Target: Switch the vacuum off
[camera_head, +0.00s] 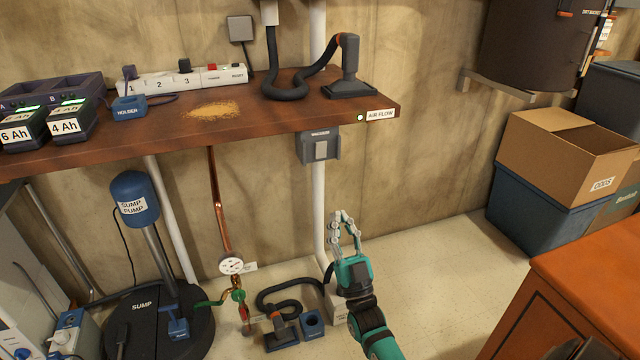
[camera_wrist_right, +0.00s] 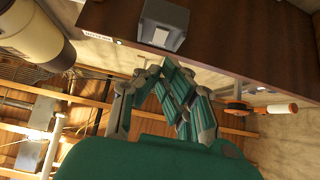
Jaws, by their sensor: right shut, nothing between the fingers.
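A black vacuum hose (camera_head: 290,94) runs to a grey floor nozzle (camera_head: 350,80) standing on the wooden bench top. A grey box with a lighter flap (camera_head: 320,146) sits under the bench edge on a white pipe. It also shows in the right wrist view (camera_wrist_right: 163,25). A white round lamp (camera_head: 360,117) beside an AIR FLOW label (camera_head: 380,115) is on the bench's front edge. My right gripper (camera_head: 345,218) is shut and empty, pointing up below the grey box and apart from it. My left gripper is not in view.
A power strip (camera_head: 170,80), sawdust (camera_head: 213,110) and batteries (camera_head: 68,120) are on the bench (camera_head: 260,128). A dark drum (camera_head: 525,45) hangs at upper right. Cartons (camera_head: 560,150) and an orange-topped cabinet (camera_head: 600,260) stand right. A sump pump (camera_head: 135,198) and gauge (camera_head: 231,265) are left.

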